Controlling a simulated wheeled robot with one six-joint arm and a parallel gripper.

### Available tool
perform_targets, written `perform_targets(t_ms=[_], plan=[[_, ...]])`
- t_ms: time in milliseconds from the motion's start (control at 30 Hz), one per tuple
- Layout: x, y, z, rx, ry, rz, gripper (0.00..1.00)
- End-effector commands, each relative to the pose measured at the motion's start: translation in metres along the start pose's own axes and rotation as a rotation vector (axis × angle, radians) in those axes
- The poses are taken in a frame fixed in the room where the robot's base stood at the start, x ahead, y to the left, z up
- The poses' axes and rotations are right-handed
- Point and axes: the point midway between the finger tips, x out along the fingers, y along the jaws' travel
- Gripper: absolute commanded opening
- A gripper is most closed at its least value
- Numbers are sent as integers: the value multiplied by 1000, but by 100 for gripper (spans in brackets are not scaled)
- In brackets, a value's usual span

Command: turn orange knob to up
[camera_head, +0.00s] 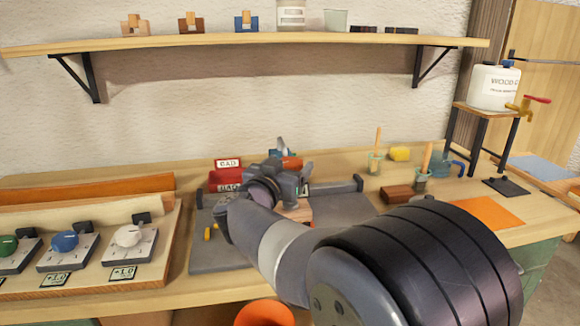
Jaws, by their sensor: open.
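No orange knob can be made out for certain. A control board (95,281) at the left carries a green knob (8,246), a blue knob (65,241) and a white knob (128,236), each on a grey plate with a scale. The board runs out of the picture at the left. My gripper (294,158) is open over the middle of the bench, well to the right of these knobs. A small orange part (292,163) shows just behind it, and I cannot tell what it is. My arm hides part of the bench.
A grey tray (213,262) lies under my gripper, with a red bin (222,177) behind it. Brushes in cups, a brown block (397,194) and an orange sheet (487,212) lie to the right. A shelf (240,42) spans the wall above.

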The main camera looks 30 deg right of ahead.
Motion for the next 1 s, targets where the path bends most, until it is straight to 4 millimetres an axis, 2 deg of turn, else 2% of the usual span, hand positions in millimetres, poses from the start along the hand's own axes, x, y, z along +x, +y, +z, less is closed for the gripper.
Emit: perform_targets(t_ms=[133, 433, 1000], plan=[[11, 0, 0, 0, 0, 1, 73], [13, 0, 0, 0, 0, 0, 73], [13, 0, 0, 0, 0, 0, 29]])
